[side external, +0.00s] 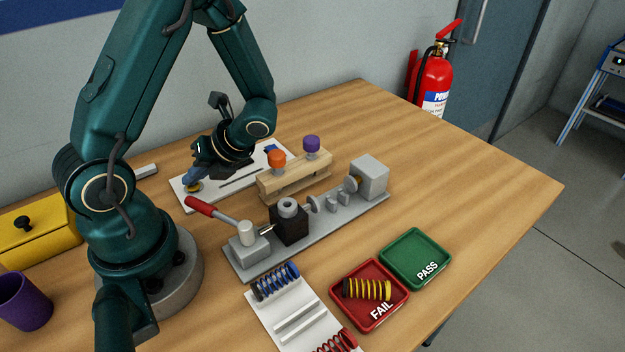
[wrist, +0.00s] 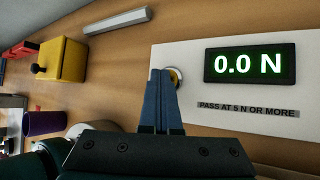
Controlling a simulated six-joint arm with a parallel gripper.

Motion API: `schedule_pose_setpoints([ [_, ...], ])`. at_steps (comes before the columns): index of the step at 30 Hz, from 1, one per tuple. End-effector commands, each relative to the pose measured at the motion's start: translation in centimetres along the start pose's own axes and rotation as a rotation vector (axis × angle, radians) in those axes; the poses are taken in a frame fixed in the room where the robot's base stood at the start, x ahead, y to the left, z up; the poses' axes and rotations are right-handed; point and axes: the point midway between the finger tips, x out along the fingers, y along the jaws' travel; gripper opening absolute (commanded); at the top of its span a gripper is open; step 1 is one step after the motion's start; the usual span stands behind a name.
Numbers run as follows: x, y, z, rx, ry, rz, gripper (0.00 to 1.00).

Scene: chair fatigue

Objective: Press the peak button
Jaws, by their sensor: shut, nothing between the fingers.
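The peak button (wrist: 178,76), a small round knob with a pale ring, sits on a white panel (wrist: 198,55) beside a display (wrist: 250,64) reading 0.0 N. A label under the display reads "PASS AT 5 N OR MORE". My gripper (wrist: 161,74) is shut and empty, its blue fingertips overlapping the button in the wrist view and hiding part of it. In the side view my gripper (side external: 193,177) is low over the panel's left end, right at the yellowish button (side external: 193,187). I cannot tell whether the tips touch it.
A spring tester (side external: 315,228) with a red-handled lever stands in front of the panel. A wooden block (side external: 295,182) holds an orange and a purple knob. A yellow spring (side external: 367,289) lies in the red FAIL tray (side external: 374,322); the green PASS tray (side external: 412,255) is empty.

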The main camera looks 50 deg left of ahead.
Motion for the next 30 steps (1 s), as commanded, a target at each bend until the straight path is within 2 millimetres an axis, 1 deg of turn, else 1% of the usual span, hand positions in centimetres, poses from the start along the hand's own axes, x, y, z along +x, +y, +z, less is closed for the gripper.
schedule_pose_setpoints([
  [8,-0.1,0.1,0.1,-0.001,0.000,-0.001,0.00],
  [17,-1.0,0.8,0.8,-0.001,0.000,-0.001,0.00],
  [27,-1.1,0.9,0.8,0.000,0.000,0.000,0.00],
  [30,-1.5,1.1,1.1,-0.002,-0.001,-0.002,0.00],
])
